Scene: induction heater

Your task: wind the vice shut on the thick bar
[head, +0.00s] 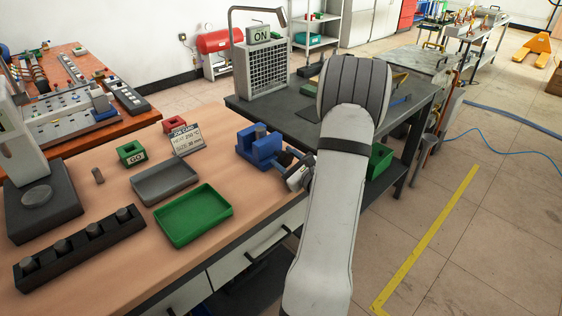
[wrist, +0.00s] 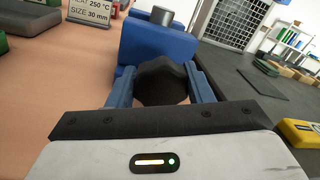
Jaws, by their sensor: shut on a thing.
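The blue vice (head: 258,150) stands at the right edge of the wooden bench, and its blue body (wrist: 152,42) fills the upper middle of the wrist view. A grey round bar (wrist: 162,16) stands upright at the vice; its top also shows in the head view (head: 261,130). Whether the jaws touch the bar is hidden. My gripper (head: 299,176) is at the near right side of the vice. In the wrist view its blue fingers are shut on the dark vice handle (wrist: 161,82), in front of the vice body. Most of the handle is hidden in the head view.
On the bench are a grey tray (head: 166,183), a green tray (head: 194,215), a green GO box (head: 131,153), a red box (head: 175,124) and a card (head: 187,138) reading 250 °C, 30 mm. A black rack (head: 80,247) holds several pegs. A dark table (head: 300,101) stands behind.

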